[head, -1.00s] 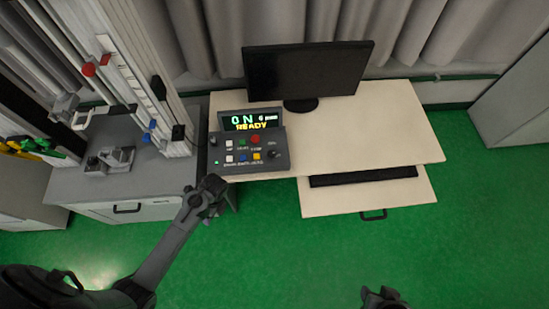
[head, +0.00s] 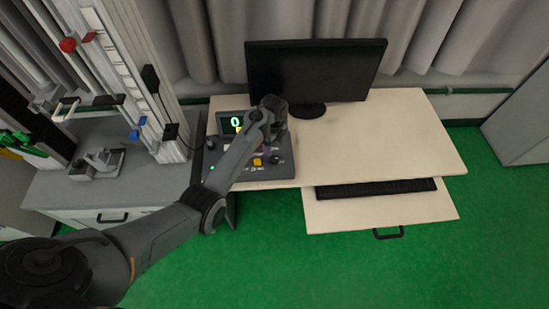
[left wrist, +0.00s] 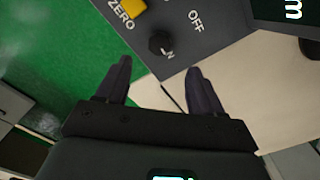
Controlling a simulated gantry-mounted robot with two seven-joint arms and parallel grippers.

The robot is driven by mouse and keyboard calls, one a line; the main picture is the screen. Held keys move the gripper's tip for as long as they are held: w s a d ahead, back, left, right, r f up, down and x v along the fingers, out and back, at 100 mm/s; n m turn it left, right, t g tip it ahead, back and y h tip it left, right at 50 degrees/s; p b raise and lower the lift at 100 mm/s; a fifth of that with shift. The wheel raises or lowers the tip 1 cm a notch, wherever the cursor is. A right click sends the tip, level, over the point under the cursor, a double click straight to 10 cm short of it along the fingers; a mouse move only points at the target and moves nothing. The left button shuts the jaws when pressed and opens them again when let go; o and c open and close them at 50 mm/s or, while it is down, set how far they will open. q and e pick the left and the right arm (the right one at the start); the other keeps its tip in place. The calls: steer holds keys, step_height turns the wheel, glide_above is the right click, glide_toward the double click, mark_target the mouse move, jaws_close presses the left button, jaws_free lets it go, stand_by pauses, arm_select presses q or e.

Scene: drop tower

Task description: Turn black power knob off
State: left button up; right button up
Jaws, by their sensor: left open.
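The black power knob (left wrist: 160,42) sits on the corner of the grey control box (left wrist: 215,14), between the OFF label and a partly hidden label ending in N. In the head view the knob (head: 276,160) is small, at the box's right side. My left gripper (left wrist: 158,78) is open, its two dark fingers pointing toward the knob, one to each side in the picture. Nothing is between the fingers, and they appear apart from the knob. In the head view the left gripper (head: 271,108) is above the box and hides part of its display and buttons. My right gripper is out of view.
A yellow button (left wrist: 127,8) labelled ZERO is near the knob. The control box stands on a pale desk (head: 390,140) with a monitor (head: 315,70) behind and a keyboard (head: 375,189) on a pulled-out tray. The drop tower (head: 125,60) stands left.

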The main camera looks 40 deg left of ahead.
mark_target(274, 158)
arm_select(q)
step_height(274, 158, down, 8)
steer(key=shift+f+b, duration=0.25)
steer(key=shift+b, duration=0.55)
steer(key=shift+c, duration=0.4)
steer(key=c, duration=1)
